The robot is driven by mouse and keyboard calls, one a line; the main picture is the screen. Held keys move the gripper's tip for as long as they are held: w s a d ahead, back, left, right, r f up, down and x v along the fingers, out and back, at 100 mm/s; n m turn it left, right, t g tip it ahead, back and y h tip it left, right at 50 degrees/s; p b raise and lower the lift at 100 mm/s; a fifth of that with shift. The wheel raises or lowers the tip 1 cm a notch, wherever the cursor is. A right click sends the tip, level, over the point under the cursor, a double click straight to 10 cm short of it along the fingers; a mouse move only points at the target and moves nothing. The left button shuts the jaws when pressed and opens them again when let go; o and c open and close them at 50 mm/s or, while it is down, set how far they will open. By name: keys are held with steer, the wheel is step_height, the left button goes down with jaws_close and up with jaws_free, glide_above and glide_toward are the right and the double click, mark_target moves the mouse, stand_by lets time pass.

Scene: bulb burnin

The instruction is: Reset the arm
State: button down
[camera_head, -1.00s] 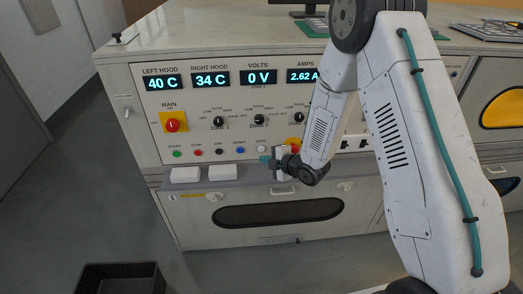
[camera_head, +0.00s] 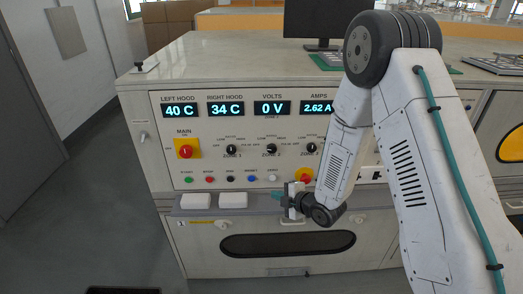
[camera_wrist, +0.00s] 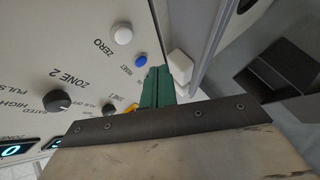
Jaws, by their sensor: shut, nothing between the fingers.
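My arm comes down from the upper right in the head view, in front of the control panel (camera_head: 215,135). My gripper (camera_head: 279,196) is shut and empty, close to the panel's lower edge, just below the white ZERO button (camera_head: 271,178). In the wrist view, the green fingers of my gripper (camera_wrist: 157,84) are together. The blue RESET button (camera_wrist: 140,60) and the white ZERO button (camera_wrist: 122,34) show beyond them. I cannot tell whether the fingertips touch anything. My forearm hides part of the panel's right side.
A ledge below the panel bears white blocks (camera_head: 233,200). The displays read 40 C, 34 C, 0 V and 2.62 A. A monitor (camera_head: 320,18) stands on top. Floor at left is open.

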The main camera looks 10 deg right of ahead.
steer(key=s+d+r+m+g+h, duration=0.1)
steer(key=s+d+r+m+h, duration=0.1)
steer(key=d+r+m, duration=0.3)
steer(key=s+d+r+m+g+h, duration=0.1)
steer(key=s+d+r+m+h, duration=0.15)
steer(key=r, duration=0.55)
steer(key=s+d+r+m+g+h, duration=0.1)
steer(key=s+d+r+m+h, duration=0.1)
steer(key=d+r+m+h, duration=0.3)
steer(key=s+r+m+g+y, duration=0.1)
steer(key=s+r+m+g, duration=0.2)
steer(key=s, duration=1.2)
steer(key=s+r+m+g+y, duration=0.1)
steer(key=s+r+m+g, duration=0.2)
steer(key=s+r+m, duration=0.3)
steer(key=s+r, duration=0.4)
steer(key=s, duration=0.5)
steer(key=shift+s+d, duration=0.15)
steer(key=shift+d, duration=0.15)
